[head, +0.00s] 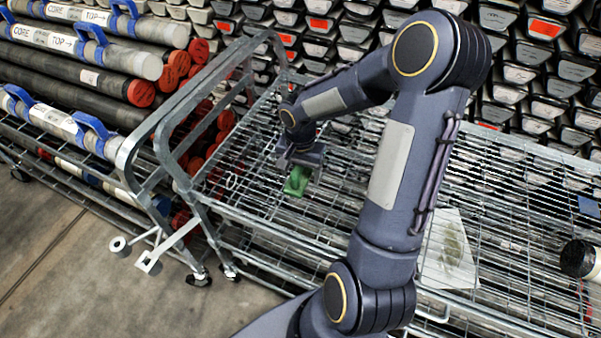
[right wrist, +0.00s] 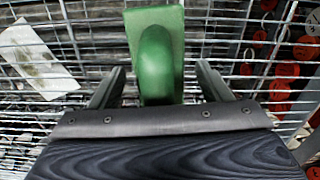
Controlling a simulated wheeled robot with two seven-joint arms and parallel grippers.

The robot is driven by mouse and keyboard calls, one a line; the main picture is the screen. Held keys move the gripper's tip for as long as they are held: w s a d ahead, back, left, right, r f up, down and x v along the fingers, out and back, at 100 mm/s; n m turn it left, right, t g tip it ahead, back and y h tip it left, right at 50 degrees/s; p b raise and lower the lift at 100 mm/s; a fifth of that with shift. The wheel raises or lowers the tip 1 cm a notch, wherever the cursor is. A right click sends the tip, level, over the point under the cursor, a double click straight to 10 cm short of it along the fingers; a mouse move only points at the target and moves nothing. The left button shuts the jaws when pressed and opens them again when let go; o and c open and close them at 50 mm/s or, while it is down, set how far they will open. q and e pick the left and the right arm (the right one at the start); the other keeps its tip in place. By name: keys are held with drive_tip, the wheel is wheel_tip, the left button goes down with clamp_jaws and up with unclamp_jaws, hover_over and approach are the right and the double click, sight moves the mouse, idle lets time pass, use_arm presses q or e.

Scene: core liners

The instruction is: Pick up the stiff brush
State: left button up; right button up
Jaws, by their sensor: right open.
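The stiff brush appears as a green block with a rounded green handle. In the head view the brush (head: 297,181) lies on the wire shelf of the cart, just below my right gripper (head: 299,163). In the right wrist view the brush (right wrist: 158,55) sits between the two fingers of my open right gripper (right wrist: 160,78), with visible room on either side. Its near end is hidden behind the gripper body, and its bristles are not visible. My left gripper is not in view.
A stained white sheet (head: 449,250) lies on the shelf to the right. A metal end frame (head: 160,150) rises at the cart's left. Core tubes with red caps (head: 140,93) are stacked behind it, and core trays (head: 520,75) fill the back. A black-capped tube (head: 578,259) lies far right.

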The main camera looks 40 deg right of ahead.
drive_tip(key=shift+f, duration=0.5)
drive_tip(key=c, duration=1.1)
drive_tip(key=shift+c, duration=0.2)
drive_tip(key=shift+r, duration=0.15)
